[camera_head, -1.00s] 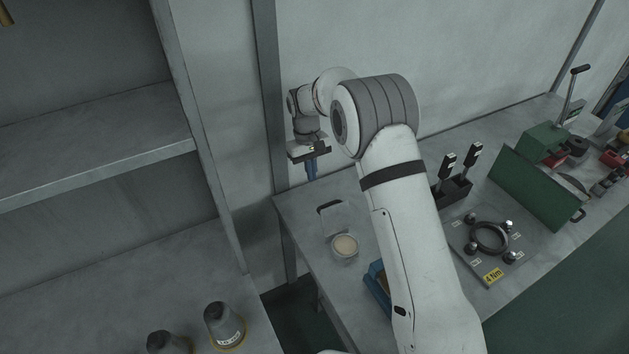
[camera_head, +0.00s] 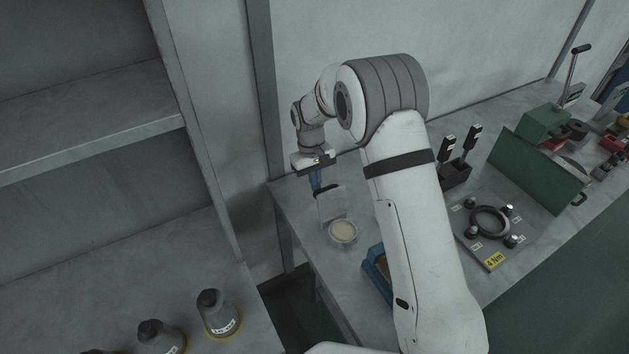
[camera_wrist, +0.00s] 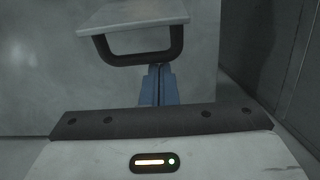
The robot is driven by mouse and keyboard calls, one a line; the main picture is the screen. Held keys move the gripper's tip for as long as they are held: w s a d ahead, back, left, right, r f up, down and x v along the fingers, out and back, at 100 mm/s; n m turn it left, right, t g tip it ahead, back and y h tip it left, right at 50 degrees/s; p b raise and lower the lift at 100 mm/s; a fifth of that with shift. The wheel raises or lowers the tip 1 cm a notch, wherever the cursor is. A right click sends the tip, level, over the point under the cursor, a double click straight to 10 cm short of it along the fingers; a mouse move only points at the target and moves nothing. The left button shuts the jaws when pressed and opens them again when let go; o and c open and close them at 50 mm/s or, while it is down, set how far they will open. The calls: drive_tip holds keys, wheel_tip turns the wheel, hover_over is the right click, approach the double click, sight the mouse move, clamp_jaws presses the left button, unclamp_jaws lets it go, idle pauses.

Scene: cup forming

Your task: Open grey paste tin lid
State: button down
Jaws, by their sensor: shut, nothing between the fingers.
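The grey paste tin (camera_head: 342,233) stands on the bench, with pale tan paste showing inside. Its grey lid (camera_head: 332,207) stands raised at the tin's far side, so the tin is open. In the wrist view, the lid (camera_wrist: 135,17) shows as a pale plate at the top, with a dark loop handle (camera_wrist: 120,60) along its edge. My gripper (camera_head: 316,190) is above the bench by the lid's upper left edge. Its blue fingers (camera_wrist: 159,72) are shut and empty, with their tips close to the handle bar. I cannot tell whether they touch it.
A blue bin (camera_head: 377,268) sits right of the tin, partly behind my arm. Bottles (camera_head: 218,312) stand on the left shelf.

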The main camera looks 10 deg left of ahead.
drive_tip(key=shift+s+d+r+b, duration=0.45)
drive_tip(key=shift+s+d+r, duration=0.15)
drive_tip(key=shift+s+r, duration=0.2)
drive_tip(key=shift+w, duration=0.15)
drive_tip(key=shift+a, duration=0.1)
